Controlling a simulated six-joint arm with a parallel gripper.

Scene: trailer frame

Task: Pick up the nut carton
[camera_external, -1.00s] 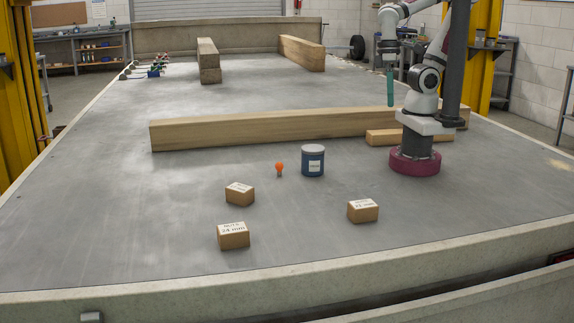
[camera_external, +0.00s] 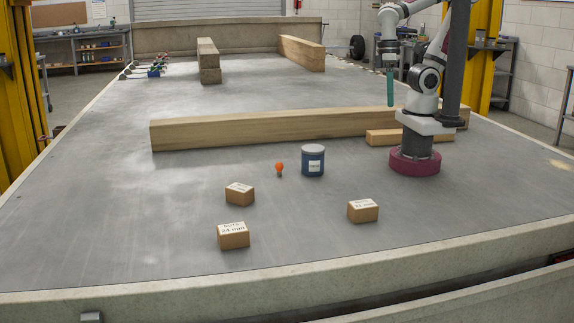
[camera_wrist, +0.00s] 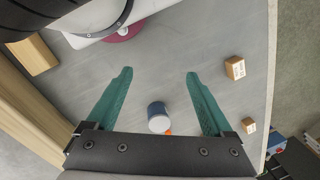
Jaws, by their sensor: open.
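Three small brown cartons with white labels lie on the grey trailer deck in the external view. The front-left carton (camera_external: 233,236) has a label that reads NUTS with a size in mm. A second carton (camera_external: 239,195) lies behind it, its label too small to read. A third carton (camera_external: 362,211) at the right has a partly readable mm label. My gripper (camera_external: 390,88) hangs high above the deck near my base, well away from the cartons. In the wrist view its green fingers (camera_wrist: 158,75) are spread and empty, with two cartons (camera_wrist: 235,68) (camera_wrist: 249,125) to the right.
A blue tin (camera_external: 313,162) with an orange-topped object (camera_external: 280,168) beside it stands between the cartons and a long wooden beam (camera_external: 270,129). A short wooden block (camera_external: 380,138) lies by my base. The deck around the cartons is clear to its front edge.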

